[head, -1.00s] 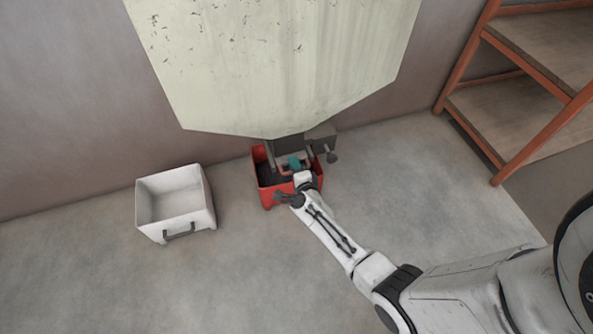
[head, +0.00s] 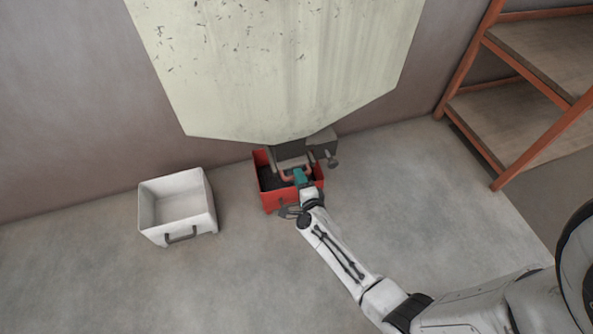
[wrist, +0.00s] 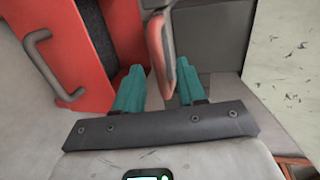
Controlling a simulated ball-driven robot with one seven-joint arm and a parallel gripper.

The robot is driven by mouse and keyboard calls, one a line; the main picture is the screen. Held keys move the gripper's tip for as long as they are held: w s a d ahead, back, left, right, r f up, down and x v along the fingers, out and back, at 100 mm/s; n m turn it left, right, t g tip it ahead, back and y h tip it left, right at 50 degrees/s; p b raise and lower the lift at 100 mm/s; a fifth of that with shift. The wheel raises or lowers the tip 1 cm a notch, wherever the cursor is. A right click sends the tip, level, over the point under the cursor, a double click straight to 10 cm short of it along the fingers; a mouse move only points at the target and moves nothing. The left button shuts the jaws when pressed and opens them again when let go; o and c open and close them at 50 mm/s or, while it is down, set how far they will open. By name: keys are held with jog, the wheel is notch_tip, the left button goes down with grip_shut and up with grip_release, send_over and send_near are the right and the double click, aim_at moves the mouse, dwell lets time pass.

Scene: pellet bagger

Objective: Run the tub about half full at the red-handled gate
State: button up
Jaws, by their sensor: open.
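The red tub (head: 281,202) stands on the floor under the hopper's outlet; it also shows in the wrist view (wrist: 85,75) with a grey handle. Its inside is dark, and I cannot tell the fill level. The gate's red handle (head: 287,175) is a bar at the outlet, over the tub. In the wrist view the red handle (wrist: 160,52) reaches down between my teal fingertips. My gripper (head: 299,176) is open around or just short of the handle, above the tub; contact is unclear. In the wrist view my gripper (wrist: 158,80) holds nothing firmly.
The large pale hopper (head: 275,70) hangs above against the wall. A white tub (head: 205,207) with a dark handle stands on the floor to the left. An orange-framed shelf (head: 468,145) stands at the right. Floor between the tubs and in front is clear.

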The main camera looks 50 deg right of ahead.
jog(key=p+v, duration=0.1)
jog(key=v, duration=0.5)
